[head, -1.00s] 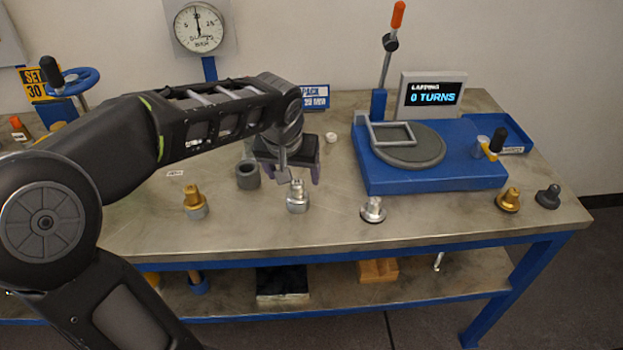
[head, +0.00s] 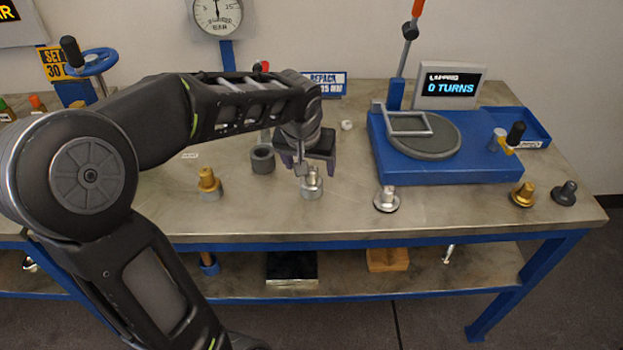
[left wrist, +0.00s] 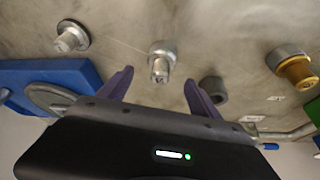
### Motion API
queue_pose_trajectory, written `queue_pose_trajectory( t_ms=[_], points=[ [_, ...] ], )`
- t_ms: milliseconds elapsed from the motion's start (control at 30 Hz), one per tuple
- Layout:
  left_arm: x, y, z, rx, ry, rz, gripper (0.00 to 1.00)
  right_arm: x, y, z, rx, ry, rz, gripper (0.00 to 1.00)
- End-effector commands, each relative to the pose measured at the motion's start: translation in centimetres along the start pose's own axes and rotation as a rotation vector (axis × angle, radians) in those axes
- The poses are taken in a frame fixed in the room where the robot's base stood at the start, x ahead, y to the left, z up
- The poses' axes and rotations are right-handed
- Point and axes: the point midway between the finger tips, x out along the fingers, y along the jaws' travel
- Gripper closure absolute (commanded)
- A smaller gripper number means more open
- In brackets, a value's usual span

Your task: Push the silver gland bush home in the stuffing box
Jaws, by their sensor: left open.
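The silver gland bush (head: 313,178) stands upright in a short grey stuffing box (head: 312,193) near the middle of the bench. Part of the bush shows above the box; how deep it sits I cannot tell. In the left wrist view the bush (left wrist: 159,70) points toward the camera, with the box (left wrist: 164,48) around its base. My left gripper (head: 316,174) is open and empty, just behind and above the bush. In the left wrist view its two purple fingers (left wrist: 159,79) lie on either side of the bush's line, apart from it. My right gripper is not in view.
A brass bush (head: 208,180) in a grey box stands left, an empty grey cylinder (head: 262,159) behind left. A silver flanged piece (head: 386,199) stands right, with a brass piece (head: 522,194) and a black knob (head: 565,193) farther right. The blue lapping machine (head: 450,172) fills the back right.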

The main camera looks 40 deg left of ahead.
Motion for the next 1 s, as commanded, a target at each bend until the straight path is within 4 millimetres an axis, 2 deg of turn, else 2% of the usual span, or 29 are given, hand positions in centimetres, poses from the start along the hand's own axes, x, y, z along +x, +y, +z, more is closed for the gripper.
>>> queue_pose_trajectory(
  t_ms=[300,400,1000],
  points=[
    [4.2,-0.1,0.0,0.001,-0.005,-0.001,0.27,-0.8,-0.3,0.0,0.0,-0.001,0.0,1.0],
    [4.8,-0.1,0.0,0.001,-0.003,-0.001,0.27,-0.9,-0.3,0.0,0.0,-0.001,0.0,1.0],
    [4.9,-0.1,-0.1,0.0,-0.001,0.0,0.28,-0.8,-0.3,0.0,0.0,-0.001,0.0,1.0]
  ],
)
